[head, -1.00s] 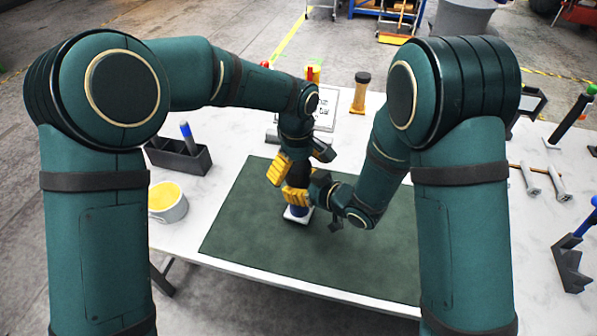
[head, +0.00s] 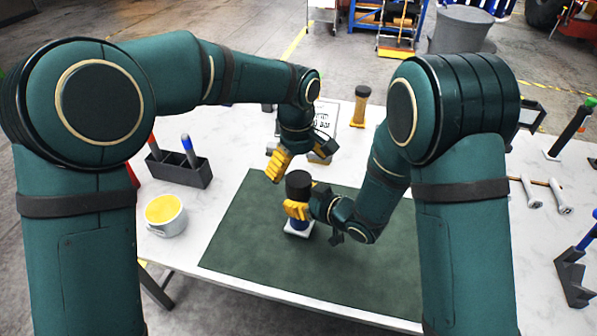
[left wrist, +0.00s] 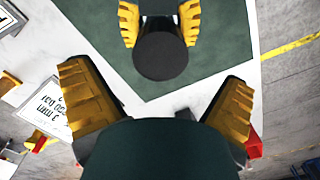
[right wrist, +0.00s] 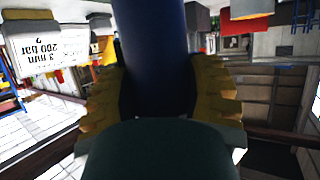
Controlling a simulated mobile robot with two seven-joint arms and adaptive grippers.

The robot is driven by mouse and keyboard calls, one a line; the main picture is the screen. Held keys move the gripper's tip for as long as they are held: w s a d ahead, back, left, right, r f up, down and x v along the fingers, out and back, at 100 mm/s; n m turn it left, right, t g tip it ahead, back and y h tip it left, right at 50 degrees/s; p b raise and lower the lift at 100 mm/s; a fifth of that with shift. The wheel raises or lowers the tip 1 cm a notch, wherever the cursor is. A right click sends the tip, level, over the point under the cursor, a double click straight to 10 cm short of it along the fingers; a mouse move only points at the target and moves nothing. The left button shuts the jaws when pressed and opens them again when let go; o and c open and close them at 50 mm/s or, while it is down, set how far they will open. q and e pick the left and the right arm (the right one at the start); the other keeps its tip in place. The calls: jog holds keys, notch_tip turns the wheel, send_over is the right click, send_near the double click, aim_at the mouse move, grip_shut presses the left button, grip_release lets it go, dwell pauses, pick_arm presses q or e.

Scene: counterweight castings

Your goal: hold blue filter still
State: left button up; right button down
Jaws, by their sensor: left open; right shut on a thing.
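The blue filter (head: 298,224) stands upright on a small pale base (head: 298,234) on the green mat, with a black round cap (head: 298,184) on top. My right gripper (head: 297,209) is shut around its body below the cap. In the right wrist view the blue body (right wrist: 152,50) runs between the two yellow fingers. My left gripper (head: 297,168) is open and empty, above and behind the cap and apart from it. In the left wrist view the cap (left wrist: 160,56) shows beyond the spread fingers. The right fingers hide part of the filter's body.
The green mat (head: 245,235) is clear around the base. A dark holder (head: 182,172) with blue- and red-handled items and a white cup (head: 165,215) with yellow inside stand at left. A printed sign (head: 324,120) and an amber bottle (head: 360,106) stand behind. Hammer-like tools lie at right.

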pick_arm(q)
notch_tip(320, 180, up, 10)
dwell(0.3)
jog(key=shift+f, duration=0.1)
